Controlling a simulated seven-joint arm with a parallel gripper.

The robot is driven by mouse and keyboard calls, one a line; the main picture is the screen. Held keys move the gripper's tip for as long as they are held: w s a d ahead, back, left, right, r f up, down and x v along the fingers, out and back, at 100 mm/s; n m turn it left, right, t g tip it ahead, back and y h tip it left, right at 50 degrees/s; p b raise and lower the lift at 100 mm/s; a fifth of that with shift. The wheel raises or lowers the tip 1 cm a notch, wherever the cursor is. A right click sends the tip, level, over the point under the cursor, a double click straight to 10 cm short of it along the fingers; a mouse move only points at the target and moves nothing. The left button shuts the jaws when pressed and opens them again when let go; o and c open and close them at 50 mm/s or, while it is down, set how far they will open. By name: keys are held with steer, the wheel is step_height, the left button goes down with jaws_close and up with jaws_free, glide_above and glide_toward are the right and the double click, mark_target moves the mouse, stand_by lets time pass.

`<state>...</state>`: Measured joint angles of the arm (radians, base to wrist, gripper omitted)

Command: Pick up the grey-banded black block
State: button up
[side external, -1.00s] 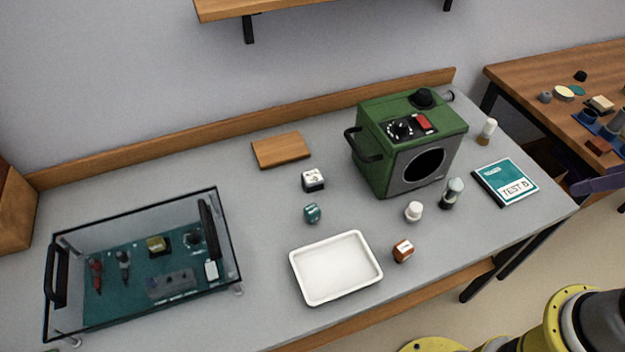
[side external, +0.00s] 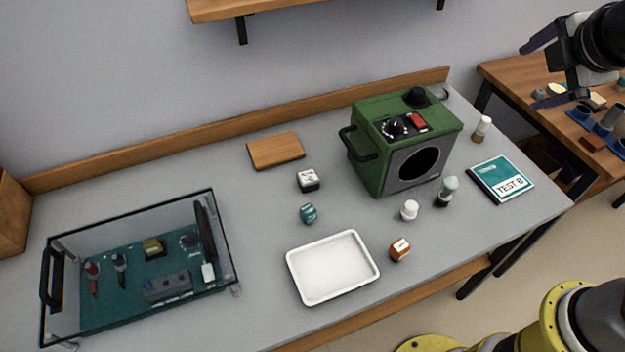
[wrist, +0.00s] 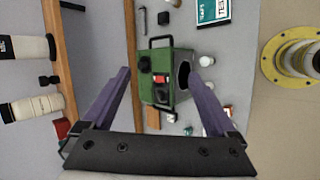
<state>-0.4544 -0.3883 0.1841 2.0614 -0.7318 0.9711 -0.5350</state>
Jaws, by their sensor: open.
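A small block with a pale marked top and black lower sides (side external: 308,180) sits on the grey bench, left of the green speaker; it best fits the grey-banded black block, though I cannot make out a grey band. In the wrist view a small pale-and-dark block (wrist: 171,118) shows below the speaker, probably the same one. My gripper (side external: 533,76) is high at the upper right, far from the block. In the wrist view its purple fingers (wrist: 158,76) are spread wide, with nothing held between them.
The green speaker (side external: 372,150) stands right of the block. A teal block (side external: 308,213), white tray (side external: 291,277), orange block (side external: 400,249), white knob (side external: 409,210) and grey-black cylinder (side external: 447,190) are nearby. A wooden board (side external: 276,150) lies behind. A clear-sided case (side external: 229,262) is at left.

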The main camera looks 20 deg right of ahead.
steer(key=w+a+f+n+t+y, duration=0.25)
steer(key=w+a+n, duration=0.25)
steer(key=a+n, duration=0.7)
steer(key=w+a+f+n+t+y, duration=0.15)
steer(key=w+a+n+t, duration=0.3)
steer(key=a+n, duration=0.75)
steer(key=m, duration=0.3)
glide_toward(308, 176)
steer(key=shift+g, duration=0.3)
steer(key=v, duration=0.6)
steer(key=shift+w+r, duration=0.1)
steer(key=shift+r, duration=0.15)
steer(key=shift+w+f, duration=0.2)
steer(key=shift+w, duration=0.15)
steer(key=x, duration=1.3)
steer(key=shift+r, duration=0.1)
jaws_close()
